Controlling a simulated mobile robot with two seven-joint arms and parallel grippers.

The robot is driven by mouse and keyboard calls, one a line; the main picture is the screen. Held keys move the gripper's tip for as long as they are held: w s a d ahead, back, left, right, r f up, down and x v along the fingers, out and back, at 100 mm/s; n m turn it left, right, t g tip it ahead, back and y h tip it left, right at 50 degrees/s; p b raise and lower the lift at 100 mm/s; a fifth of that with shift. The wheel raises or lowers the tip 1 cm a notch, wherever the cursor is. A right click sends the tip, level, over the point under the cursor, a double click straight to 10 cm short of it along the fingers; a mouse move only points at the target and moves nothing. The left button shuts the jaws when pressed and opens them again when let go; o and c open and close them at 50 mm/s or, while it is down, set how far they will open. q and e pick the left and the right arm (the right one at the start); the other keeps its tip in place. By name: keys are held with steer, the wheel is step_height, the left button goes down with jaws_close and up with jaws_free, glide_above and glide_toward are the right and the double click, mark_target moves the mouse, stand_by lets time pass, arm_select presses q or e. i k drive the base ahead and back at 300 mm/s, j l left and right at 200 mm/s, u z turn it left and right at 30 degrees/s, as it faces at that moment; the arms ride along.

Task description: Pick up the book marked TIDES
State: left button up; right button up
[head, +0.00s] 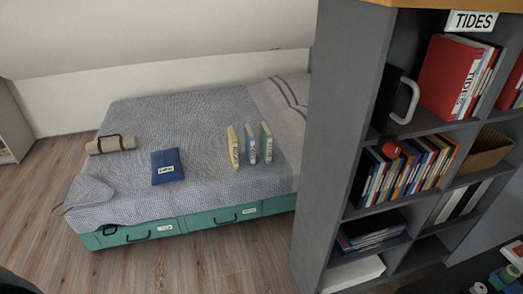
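A red book (446,77) stands upright in an upper compartment of the grey shelf unit (335,130) at the right. Lettering on its pale spine appears to read TIDES. Its red cover faces left, and more books stand close against its right side. A white card reading TIDES (474,21) is on the shelf edge above this compartment. A dark bookend-like piece with a grey loop handle (408,103) stands just left of the red book. Neither gripper can be made out in the head view.
A bed (200,115) with teal drawers (165,229) fills the middle. On it are three upright books (251,145), a blue labelled item (167,166) and a rolled bundle (111,144). Lower shelf compartments hold books and a basket (486,150). Wood floor (230,260) in front is clear.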

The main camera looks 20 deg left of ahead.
mark_target(250, 137)
steer(key=j+z, duration=0.1)
steer(key=z, duration=0.45)
steer(key=i+j+z, duration=0.2)
steer(key=j, duration=0.15)
steer(key=j+z, duration=0.45)
steer(key=j, duration=0.25)
steer(key=j+z, duration=0.1)
steer(key=j, duration=0.45)
steer(key=i+j+z, duration=0.1)
steer(key=j, duration=0.5)
